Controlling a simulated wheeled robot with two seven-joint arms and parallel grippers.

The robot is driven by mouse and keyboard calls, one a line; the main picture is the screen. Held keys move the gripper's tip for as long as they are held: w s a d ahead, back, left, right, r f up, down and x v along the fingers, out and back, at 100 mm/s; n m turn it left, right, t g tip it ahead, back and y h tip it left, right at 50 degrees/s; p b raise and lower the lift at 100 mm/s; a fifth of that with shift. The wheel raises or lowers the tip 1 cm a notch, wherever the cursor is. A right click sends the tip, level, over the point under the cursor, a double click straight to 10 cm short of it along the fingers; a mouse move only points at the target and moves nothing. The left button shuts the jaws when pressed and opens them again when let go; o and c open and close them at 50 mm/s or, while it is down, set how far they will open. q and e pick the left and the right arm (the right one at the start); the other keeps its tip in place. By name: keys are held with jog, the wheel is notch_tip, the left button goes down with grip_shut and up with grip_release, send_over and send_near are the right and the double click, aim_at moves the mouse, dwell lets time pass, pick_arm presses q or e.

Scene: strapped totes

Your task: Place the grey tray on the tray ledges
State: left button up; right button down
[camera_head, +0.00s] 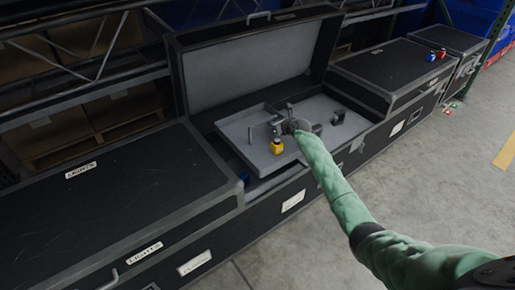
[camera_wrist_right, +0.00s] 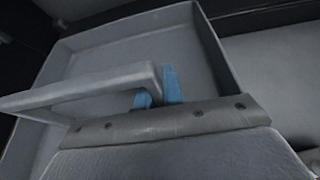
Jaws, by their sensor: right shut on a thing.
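The grey tray (camera_head: 236,130) is over the left part of the open black case (camera_head: 292,200), slightly askew to it. I cannot tell whether it rests on anything. A short grey post (camera_head: 250,136) and a yellow object (camera_head: 277,147) show in its area. My right gripper (camera_head: 290,127) is at the tray's right side. In the right wrist view its blue fingertips (camera_wrist_right: 157,92) are shut on the grey handle (camera_wrist_right: 95,92) of the tray (camera_wrist_right: 130,42). The tray ledges are not clearly visible; the tray and my arm cover much of the case's inside. My left gripper is out of view.
The case's lid (camera_head: 245,65) stands open behind. A small dark object (camera_head: 338,117) sits in the right part. Closed cases stand left (camera_head: 100,210) and right (camera_head: 385,70). A red and blue item (camera_head: 435,55) lies on the right one.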

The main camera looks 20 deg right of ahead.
aim_at(258, 136)
jog(key=s+a+f, duration=0.1)
jog(key=a, duration=0.1)
jog(key=s+a+f, duration=0.1)
jog(key=a+f, duration=0.1)
jog(key=s+a+f, duration=0.1)
jog(key=a, duration=0.2)
jog(key=shift+s+f, duration=0.15)
jog(key=shift+f, duration=0.05)
jog(key=shift+f+b, duration=0.4)
jog(key=shift+f, duration=1.65)
jog(key=c, duration=2)
grip_release()
jog(key=shift+f, duration=0.2)
jog(key=o, duration=0.4)
jog(key=shift+o, duration=0.4)
jog(key=shift+r, duration=0.15)
